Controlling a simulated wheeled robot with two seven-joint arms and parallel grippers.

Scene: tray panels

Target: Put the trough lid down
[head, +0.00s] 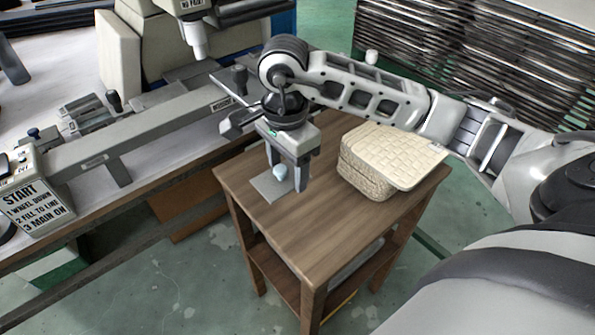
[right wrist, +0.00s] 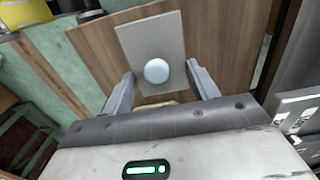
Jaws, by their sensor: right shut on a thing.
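The trough lid is a thin grey rectangular plate (head: 266,188) with a pale round knob (head: 280,172). It is at the left corner of the small wooden table (head: 310,220); I cannot tell whether it touches the top. My right gripper (head: 287,184) points down over the lid, its fingers on either side of the knob, shut on the lid. In the right wrist view the plate (right wrist: 150,35) and knob (right wrist: 157,71) show between the fingertips (right wrist: 160,72). Part of the plate is hidden behind the fingers in the head view. My left gripper is not in view.
The table's front middle is clear. A machine bench (head: 150,140) with a START sign (head: 35,195) lies left, close to the table. Stacked dark bars (head: 480,60) stand behind.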

